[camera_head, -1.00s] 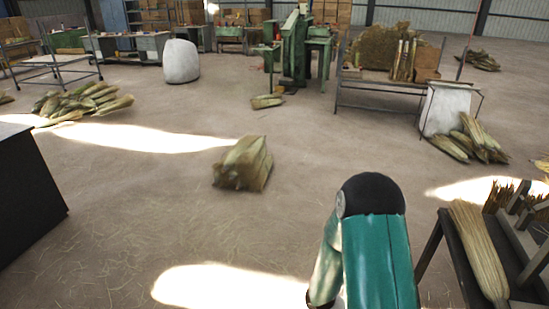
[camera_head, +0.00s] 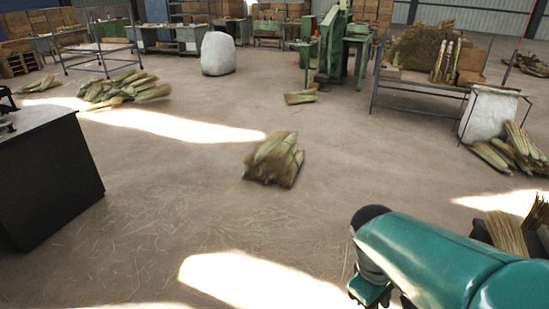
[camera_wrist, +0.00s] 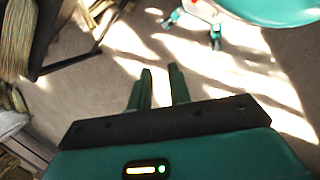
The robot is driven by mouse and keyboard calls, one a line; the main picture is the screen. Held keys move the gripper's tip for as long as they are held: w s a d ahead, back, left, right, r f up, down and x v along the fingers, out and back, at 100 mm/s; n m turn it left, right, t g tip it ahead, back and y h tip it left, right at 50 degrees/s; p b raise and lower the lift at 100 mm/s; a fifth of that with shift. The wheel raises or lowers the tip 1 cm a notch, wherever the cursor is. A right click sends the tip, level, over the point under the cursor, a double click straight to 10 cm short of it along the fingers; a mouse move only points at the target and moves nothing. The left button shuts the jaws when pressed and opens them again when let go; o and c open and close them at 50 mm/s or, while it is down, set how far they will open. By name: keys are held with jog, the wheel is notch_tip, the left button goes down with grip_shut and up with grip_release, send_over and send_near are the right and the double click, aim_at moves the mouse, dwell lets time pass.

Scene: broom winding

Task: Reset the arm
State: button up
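My gripper (camera_wrist: 160,72) shows in the wrist view with its two dark green fingers apart and nothing between them. It hangs over bare floor. My arm (camera_head: 440,260) fills the lower right of the head view, bent, with its green link running to the right edge. The gripper's fingers cannot be made out in the head view. In the wrist view a straw broom head (camera_wrist: 15,40) lies at the upper left, clear of the fingers.
A straw bundle (camera_head: 274,160) lies on the open floor ahead. A black-sided bench (camera_head: 45,180) stands at left. Brush bristles (camera_head: 507,232) show behind my arm at right. A white sack (camera_head: 488,115) and corn-husk-like bundles (camera_head: 512,150) stand beyond.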

jog(key=s+a+r+m+t+y, duration=0.1)
jog(key=a+r+m+t, duration=0.4)
jog(key=r, duration=0.5)
jog(key=shift+s+a+r+m+t+y, duration=0.15)
jog(key=shift+s+a+m+t+y, duration=0.15)
jog(key=shift+m+t+y, duration=0.55)
jog(key=shift+s+d, duration=0.1)
jog(key=shift+d, duration=0.15)
